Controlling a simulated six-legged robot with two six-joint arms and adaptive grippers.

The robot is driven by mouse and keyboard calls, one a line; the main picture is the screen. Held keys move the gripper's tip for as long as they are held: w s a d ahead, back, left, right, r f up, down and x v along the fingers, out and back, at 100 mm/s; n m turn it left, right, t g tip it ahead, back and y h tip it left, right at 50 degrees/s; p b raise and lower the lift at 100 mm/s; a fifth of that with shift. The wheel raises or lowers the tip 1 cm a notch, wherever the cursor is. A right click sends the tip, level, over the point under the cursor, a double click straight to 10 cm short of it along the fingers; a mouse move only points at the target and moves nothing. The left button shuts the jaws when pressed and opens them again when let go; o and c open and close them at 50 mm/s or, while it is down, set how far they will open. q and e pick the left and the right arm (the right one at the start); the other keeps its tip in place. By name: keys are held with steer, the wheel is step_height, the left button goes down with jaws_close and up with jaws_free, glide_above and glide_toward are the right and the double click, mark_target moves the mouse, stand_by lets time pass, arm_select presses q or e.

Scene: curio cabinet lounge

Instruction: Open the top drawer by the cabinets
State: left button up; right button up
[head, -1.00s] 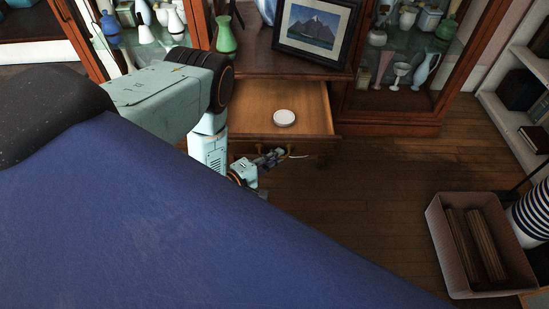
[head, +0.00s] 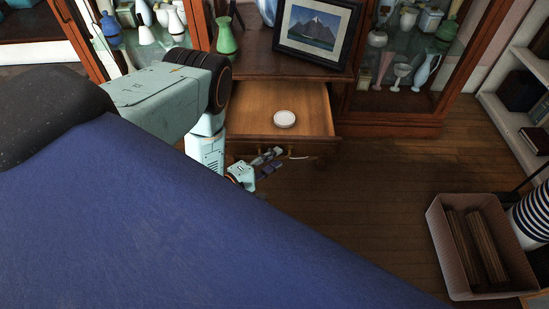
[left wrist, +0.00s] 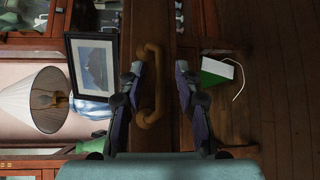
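The wooden top drawer (head: 252,108) of the cabinet stands pulled out in the head view, its inside showing. A round white object (head: 284,118) lies in it. My left gripper (head: 269,161) is just in front of the drawer front. In the left wrist view, my left gripper (left wrist: 160,75) has its two dark fingers spread apart. A curved brown handle (left wrist: 150,85) shows between them, closer to the left finger, and they are not closed on it. My right gripper is in neither view.
A framed mountain picture (head: 315,32) and a green vase (head: 226,38) stand on the cabinet top. Glass display cases flank it. A box (head: 480,245) sits on the floor at right. A green and white object (left wrist: 217,72) shows in the wrist view.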

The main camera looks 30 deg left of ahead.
arm_select(q)
steer(key=v, duration=1.1)
steer(key=shift+r, duration=0.1)
